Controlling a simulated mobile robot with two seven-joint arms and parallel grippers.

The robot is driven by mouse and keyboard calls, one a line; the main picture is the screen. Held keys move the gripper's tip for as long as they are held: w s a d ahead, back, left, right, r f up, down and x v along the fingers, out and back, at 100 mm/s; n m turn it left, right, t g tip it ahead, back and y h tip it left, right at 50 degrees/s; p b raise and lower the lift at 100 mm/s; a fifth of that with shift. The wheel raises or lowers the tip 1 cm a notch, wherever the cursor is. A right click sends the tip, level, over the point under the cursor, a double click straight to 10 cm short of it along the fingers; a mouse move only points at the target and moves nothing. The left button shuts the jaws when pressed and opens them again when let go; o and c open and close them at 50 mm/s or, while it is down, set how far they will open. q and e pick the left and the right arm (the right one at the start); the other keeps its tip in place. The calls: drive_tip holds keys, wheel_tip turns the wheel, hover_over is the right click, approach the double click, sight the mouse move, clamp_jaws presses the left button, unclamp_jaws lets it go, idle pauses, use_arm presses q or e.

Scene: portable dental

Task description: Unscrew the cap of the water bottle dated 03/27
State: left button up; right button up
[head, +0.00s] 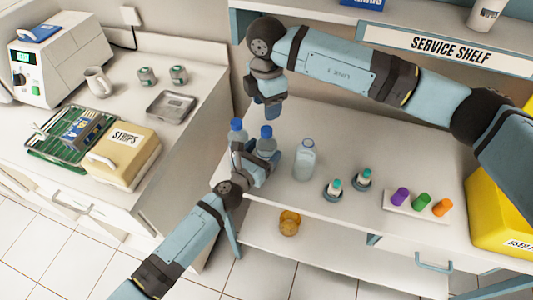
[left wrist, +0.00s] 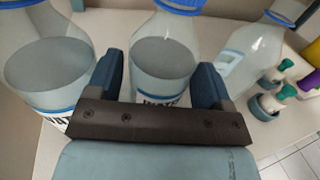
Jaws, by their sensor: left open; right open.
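Two clear water bottles with blue caps stand close together on the shelf unit's top: a left one (head: 237,129) and a middle one (head: 266,143). A third clear bottle (head: 305,160) stands to their right; I see no cap on it in the head view. My left gripper (head: 262,165) is open, with its fingers on either side of the middle bottle, which also shows between them in the left wrist view (left wrist: 163,62). I cannot tell whether they touch it. My right gripper (head: 272,108) is open, pointing down above and behind the capped bottles. No date is readable; labels are partly hidden.
Two small teal-topped bottles in dark holders (head: 334,188) stand right of the bottles. Beyond them is a white rack (head: 415,208) with purple, green and orange pieces. A yellow bin (head: 490,215) is at the right. The service shelf (head: 450,50) overhangs the back.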

sight(266, 129)
use_arm(q)
drive_tip(key=shift+x, duration=0.8)
clamp_jaws()
use_arm(e)
drive_tip(key=shift+a+r+n, duration=0.1)
drive_tip(key=shift+r+n, duration=0.05)
drive_tip(key=shift+n, duration=1.85)
drive_tip(key=shift+f, duration=0.3)
drive_tip(key=shift+n, duration=0.3)
drive_tip(key=shift+f, duration=3.85)
